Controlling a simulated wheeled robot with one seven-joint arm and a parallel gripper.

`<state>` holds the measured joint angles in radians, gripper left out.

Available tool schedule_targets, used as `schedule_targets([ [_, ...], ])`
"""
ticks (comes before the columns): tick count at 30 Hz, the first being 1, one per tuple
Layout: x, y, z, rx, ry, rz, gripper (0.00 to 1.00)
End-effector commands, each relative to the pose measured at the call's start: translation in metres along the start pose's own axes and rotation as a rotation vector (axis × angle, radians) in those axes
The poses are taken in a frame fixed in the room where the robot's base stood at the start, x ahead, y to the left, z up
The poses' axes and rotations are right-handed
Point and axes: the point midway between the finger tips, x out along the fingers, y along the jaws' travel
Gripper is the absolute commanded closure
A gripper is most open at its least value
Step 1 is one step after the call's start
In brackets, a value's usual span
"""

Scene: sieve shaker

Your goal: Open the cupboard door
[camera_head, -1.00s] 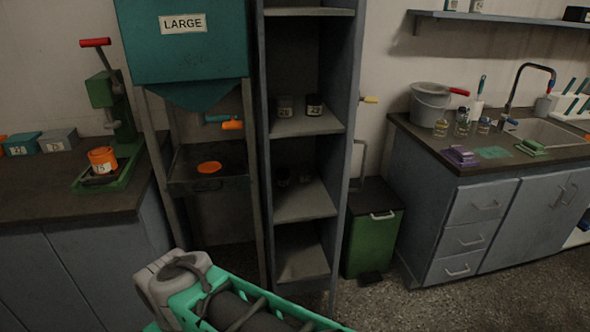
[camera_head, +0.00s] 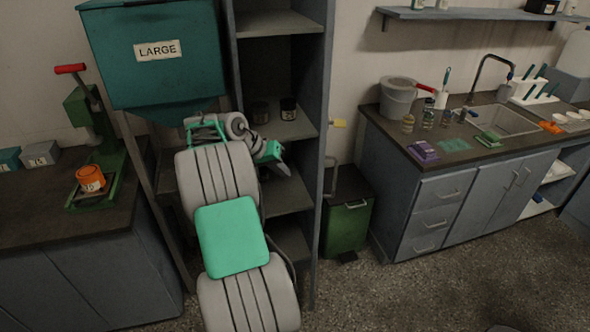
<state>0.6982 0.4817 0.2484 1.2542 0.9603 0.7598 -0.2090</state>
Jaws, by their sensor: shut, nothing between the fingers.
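The cupboard under the sink (camera_head: 487,205) is grey-blue, at the right. Its doors look shut, with upright metal handles (camera_head: 521,177) near their upper meeting edge. My arm rises from the bottom centre in front of a tall open shelf unit (camera_head: 318,130). My gripper (camera_head: 284,167) is small in view, shut and empty, in front of the shelves. It is left of the sink cupboard and well apart from its doors. The shelf unit shows no door across its front.
A drawer stack (camera_head: 433,220) stands left of the cupboard doors. A green bin (camera_head: 345,228) stands between shelf unit and sink counter. The counter (camera_head: 400,150) holds a grey bucket (camera_head: 398,98) and small jars. The floor (camera_head: 430,290) before the cupboard is clear.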

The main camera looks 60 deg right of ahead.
Motion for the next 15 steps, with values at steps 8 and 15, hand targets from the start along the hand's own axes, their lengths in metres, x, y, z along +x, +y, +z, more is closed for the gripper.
schedule_targets([
  [8, 0.059, 0.000, 0.001, -0.001, -0.003, 0.001, 1.00],
  [15, 0.095, 0.018, -0.001, 0.002, 0.000, -0.001, 1.00],
])
